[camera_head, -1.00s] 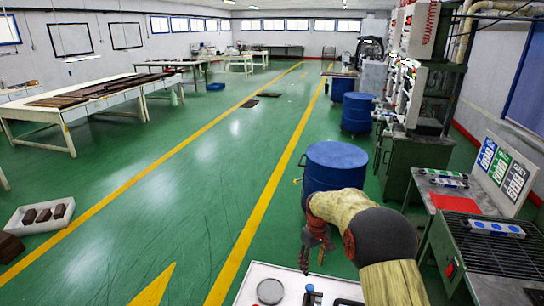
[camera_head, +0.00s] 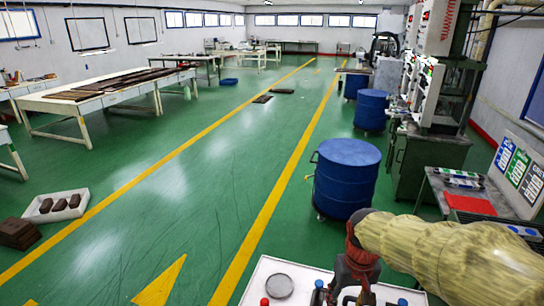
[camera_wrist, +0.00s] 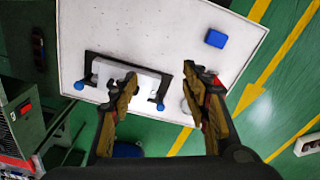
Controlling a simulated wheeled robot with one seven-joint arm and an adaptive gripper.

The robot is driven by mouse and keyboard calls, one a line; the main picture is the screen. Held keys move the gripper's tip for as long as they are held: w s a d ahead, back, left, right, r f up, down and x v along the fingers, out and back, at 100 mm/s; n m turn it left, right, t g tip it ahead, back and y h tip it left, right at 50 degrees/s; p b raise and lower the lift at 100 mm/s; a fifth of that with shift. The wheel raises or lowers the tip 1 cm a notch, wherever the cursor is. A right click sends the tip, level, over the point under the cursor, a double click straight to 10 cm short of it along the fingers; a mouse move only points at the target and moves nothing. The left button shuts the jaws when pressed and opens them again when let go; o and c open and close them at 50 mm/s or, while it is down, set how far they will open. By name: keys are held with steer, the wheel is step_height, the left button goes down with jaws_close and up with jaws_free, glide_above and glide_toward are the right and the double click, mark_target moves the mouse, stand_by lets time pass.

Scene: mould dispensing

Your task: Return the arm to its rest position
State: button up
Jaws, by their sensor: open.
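My arm (camera_head: 440,250) reaches in from the lower right in the head view, and my gripper (camera_head: 350,283) points down over the white tabletop (camera_head: 312,270). In the wrist view my gripper (camera_wrist: 160,74) is open, with its two dark and tan fingers wide apart and nothing held between them. Beyond and below the fingers, a white block (camera_wrist: 140,80) lies in a black frame with blue knobs (camera_wrist: 104,98) on the tabletop. Whether a fingertip touches the block cannot be told.
A grey disc (camera_head: 279,286) lies on the tabletop. A blue block (camera_wrist: 215,38) also lies there. A blue drum (camera_head: 346,178) stands just beyond the table. A bench with a red mat (camera_head: 470,204) is at the right.

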steer(key=s+r+t, duration=0.5)
steer(key=s+r, duration=0.5)
steer(key=s, duration=0.5)
steer(key=shift+m+b, duration=0.3)
steer(key=shift+b, duration=0.15)
steer(key=shift+s+d+r, duration=0.1)
